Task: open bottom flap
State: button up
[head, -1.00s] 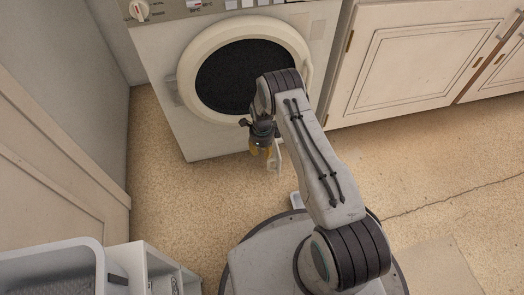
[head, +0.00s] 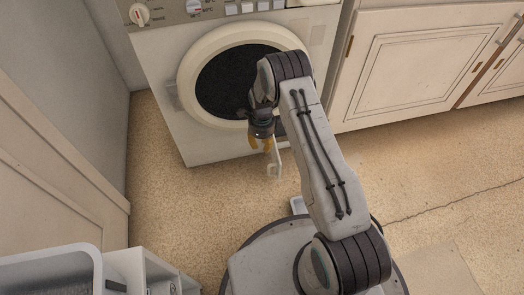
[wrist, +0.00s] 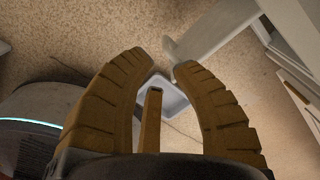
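A white washing machine (head: 215,147) stands at the back, its round dark door (head: 230,80) shut. A narrow pale piece (head: 275,160) shows low in front of it, beside my gripper (head: 261,150). It looks like the bottom flap seen nearly edge-on, but I cannot be sure. In the wrist view a pale panel (wrist: 225,25) comes from the upper right, and its curved end lies by the right fingertip, perhaps touching. My gripper (wrist: 160,62) is open with its brown fingers apart, and nothing is clamped. My arm hides the machine's lower right part.
A small pale tray-like piece (head: 298,205) lies low by my base; it also shows in the wrist view (wrist: 172,98). Cream cabinets (head: 425,65) stand right. A white bin (head: 50,262) and shelf unit (head: 150,272) stand front left. Floor at left is clear.

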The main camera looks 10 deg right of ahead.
jog(key=shift+r, duration=2)
jog(key=shift+o, duration=0.4)
